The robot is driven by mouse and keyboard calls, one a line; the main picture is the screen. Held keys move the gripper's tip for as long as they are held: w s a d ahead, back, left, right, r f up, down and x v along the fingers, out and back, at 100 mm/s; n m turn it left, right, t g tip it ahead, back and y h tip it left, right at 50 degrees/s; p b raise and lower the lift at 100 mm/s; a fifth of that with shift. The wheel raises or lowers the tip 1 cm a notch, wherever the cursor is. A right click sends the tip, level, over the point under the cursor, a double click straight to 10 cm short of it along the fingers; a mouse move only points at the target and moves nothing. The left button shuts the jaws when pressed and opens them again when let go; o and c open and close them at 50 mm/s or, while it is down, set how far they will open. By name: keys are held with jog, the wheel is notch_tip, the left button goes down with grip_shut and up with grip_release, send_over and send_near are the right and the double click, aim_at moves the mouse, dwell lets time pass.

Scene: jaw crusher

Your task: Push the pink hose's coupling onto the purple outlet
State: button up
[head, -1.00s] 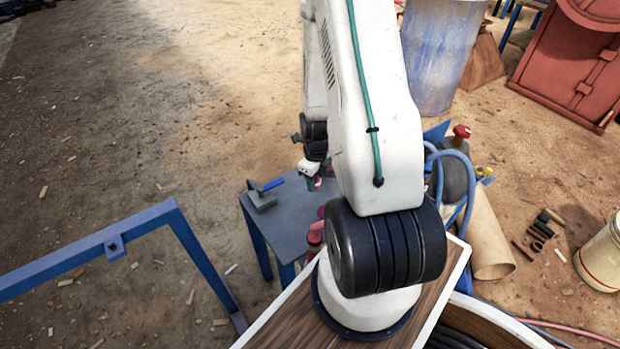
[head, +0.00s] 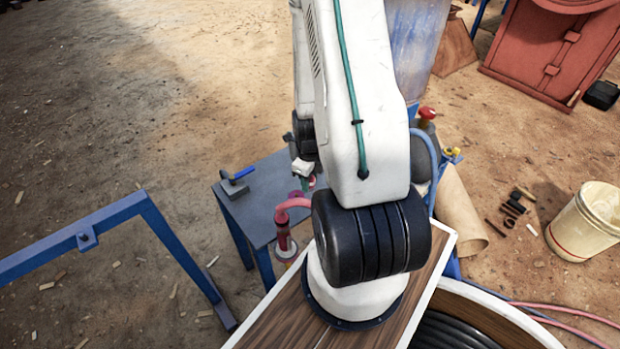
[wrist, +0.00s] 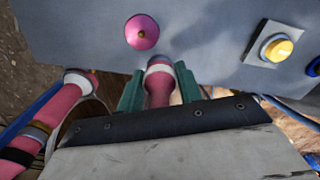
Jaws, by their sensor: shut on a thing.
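My gripper (wrist: 158,88) has green fingers, shut around a pink piece with a pale band, which looks like the pink hose's coupling (wrist: 158,76). Its far end points at a grey surface. A rounded magenta-pink fitting (wrist: 142,32) with a small brassy centre stands on that surface, ahead and slightly left of the held piece, apart from it in the picture. I cannot tell whether it is the purple outlet. In the head view, my gripper (head: 304,178) is small and partly hidden by my arm, over the blue-grey table. A bent pink hose (head: 291,205) shows just below it.
In the wrist view, a banded pink pipe (wrist: 45,115) is at left and a yellow button (wrist: 279,49) on a pale plate at right. A blue-handled tool (head: 238,175) lies on the table (head: 262,215). A blue rail frame (head: 110,225) stands at left; open ground lies beyond.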

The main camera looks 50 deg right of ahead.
jog(key=w+a+r+n, duration=0.2)
jog(key=w+a+n, duration=0.6)
jog(key=n, duration=0.5)
jog(key=w+a+r+n, duration=0.3)
jog(key=w+a+n, duration=0.5)
jog(key=w+n, duration=0.4)
jog(key=shift+a+r+n, duration=0.2)
jog(key=shift+r+n, duration=0.05)
jog(key=shift+n, duration=0.25)
jog(key=w+a+n, duration=0.1)
jog(key=a+n, duration=0.1)
jog(key=w+a+r+n, duration=0.1)
jog(key=a+n, duration=0.2)
jog(key=w+a+r+n, duration=0.1)
jog(key=a+n, duration=0.1)
jog(key=shift+w+a+r+n, duration=0.15)
jog(key=shift+w+a+n, duration=0.05)
jog(key=shift+n, duration=0.2)
jog(key=shift+c, duration=1)
jog(key=shift+w+a+r+n, duration=0.1)
jog(key=shift+a+n, duration=0.2)
